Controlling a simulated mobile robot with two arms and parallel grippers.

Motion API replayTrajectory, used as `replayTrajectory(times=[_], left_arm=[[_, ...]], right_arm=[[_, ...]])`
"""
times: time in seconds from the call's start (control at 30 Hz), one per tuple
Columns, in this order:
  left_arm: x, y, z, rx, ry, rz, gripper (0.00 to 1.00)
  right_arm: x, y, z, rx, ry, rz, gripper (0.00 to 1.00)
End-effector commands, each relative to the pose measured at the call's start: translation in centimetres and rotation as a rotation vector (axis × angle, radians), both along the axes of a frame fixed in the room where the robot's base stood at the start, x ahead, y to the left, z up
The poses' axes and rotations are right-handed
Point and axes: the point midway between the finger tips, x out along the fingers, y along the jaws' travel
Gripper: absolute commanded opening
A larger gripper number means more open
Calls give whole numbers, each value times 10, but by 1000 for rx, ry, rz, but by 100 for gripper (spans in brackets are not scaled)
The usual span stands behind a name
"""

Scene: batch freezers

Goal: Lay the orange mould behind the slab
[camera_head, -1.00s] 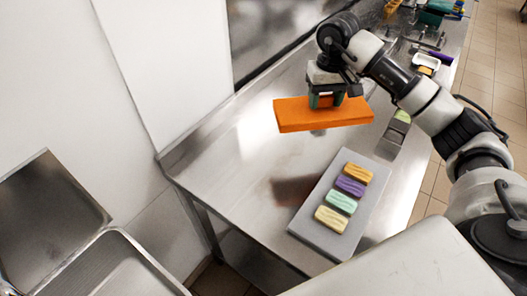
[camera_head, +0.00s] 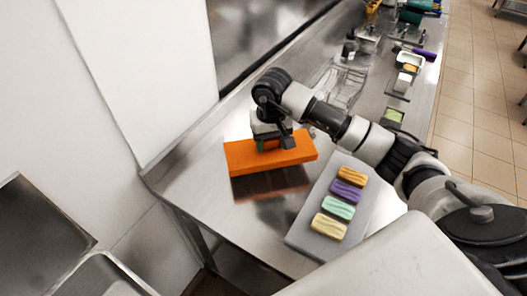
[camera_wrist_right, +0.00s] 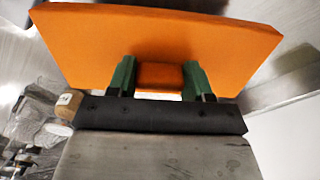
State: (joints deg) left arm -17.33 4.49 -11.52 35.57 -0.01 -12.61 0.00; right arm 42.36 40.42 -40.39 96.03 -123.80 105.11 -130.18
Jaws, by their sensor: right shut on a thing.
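The orange mould (camera_head: 245,158) is a flat rectangular block. My right gripper (camera_head: 272,140) is shut on it from above. In the right wrist view the green fingers of the gripper (camera_wrist_right: 160,78) close on a raised orange grip on the mould (camera_wrist_right: 100,40). In the head view the mould looks held a little above the steel table, with its reflection below it. The grey slab (camera_head: 312,243) lies on the table to the right of the mould and bears orange, purple, mint and cream bars in a row. My left gripper is not in view.
The steel table (camera_head: 190,160) is bare left of the slab, up to the wall. Small trays (camera_head: 399,88), a green block (camera_head: 394,115) and several tools stand farther back. Steel basins (camera_head: 95,275) are at the lower left.

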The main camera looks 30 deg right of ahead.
Motion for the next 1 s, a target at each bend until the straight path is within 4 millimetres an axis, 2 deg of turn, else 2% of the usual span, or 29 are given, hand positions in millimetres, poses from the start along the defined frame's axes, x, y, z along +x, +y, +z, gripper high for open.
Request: replayTrajectory(times=[0.03,0.17,0.27,0.5,0.9,0.93,1.0], left_arm=[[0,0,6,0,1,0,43],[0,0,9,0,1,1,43],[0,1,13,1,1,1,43],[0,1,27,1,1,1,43],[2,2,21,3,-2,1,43],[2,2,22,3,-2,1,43],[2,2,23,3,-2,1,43]], right_arm=[[0,8,-2,3,2,1,26],[0,19,-10,1,0,-1,26],[0,21,-17,0,2,-2,26],[0,20,-49,0,2,-2,26],[1,20,-56,-2,-3,-1,26],[1,20,-55,0,-2,-1,55],[1,20,-55,0,-2,-1,66]])
